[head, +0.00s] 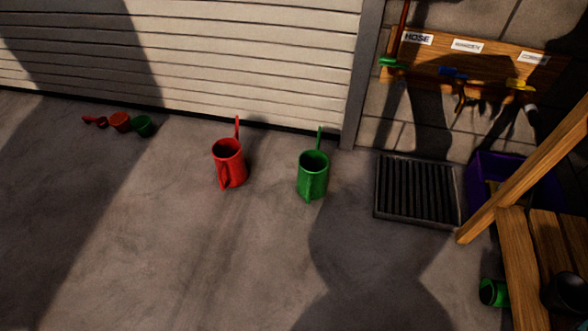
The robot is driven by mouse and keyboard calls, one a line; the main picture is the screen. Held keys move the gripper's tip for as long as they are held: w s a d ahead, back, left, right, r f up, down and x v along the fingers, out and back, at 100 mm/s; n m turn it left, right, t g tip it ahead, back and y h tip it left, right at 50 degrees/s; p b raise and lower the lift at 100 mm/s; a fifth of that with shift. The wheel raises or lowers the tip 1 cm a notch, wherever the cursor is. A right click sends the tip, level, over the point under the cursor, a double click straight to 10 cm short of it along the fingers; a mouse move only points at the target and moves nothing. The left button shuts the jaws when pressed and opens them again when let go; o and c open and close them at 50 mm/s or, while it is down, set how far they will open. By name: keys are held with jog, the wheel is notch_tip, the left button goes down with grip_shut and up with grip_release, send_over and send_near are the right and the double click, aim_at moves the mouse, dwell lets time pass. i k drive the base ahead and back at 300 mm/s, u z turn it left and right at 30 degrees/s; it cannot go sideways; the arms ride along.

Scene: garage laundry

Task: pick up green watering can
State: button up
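The green watering can (313,181) stands upright on the concrete floor, right of the middle in the head view. Its spout points up toward the garage door, and its handle faces my side. A red watering can (229,170) of like shape stands upright to its left, with a gap between them. My gripper is not in the head view.
A black grate mat (417,222) lies right of the green can. A purple bin (483,164) and a wooden bench (513,240) stand farther right. Small red and green pots (142,125) sit at the left by the garage door (250,60). The front floor is clear.

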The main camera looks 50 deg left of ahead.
aim_at(314, 164)
jog(key=u, duration=1)
jog(key=i, duration=1)
jog(key=u, duration=1.05)
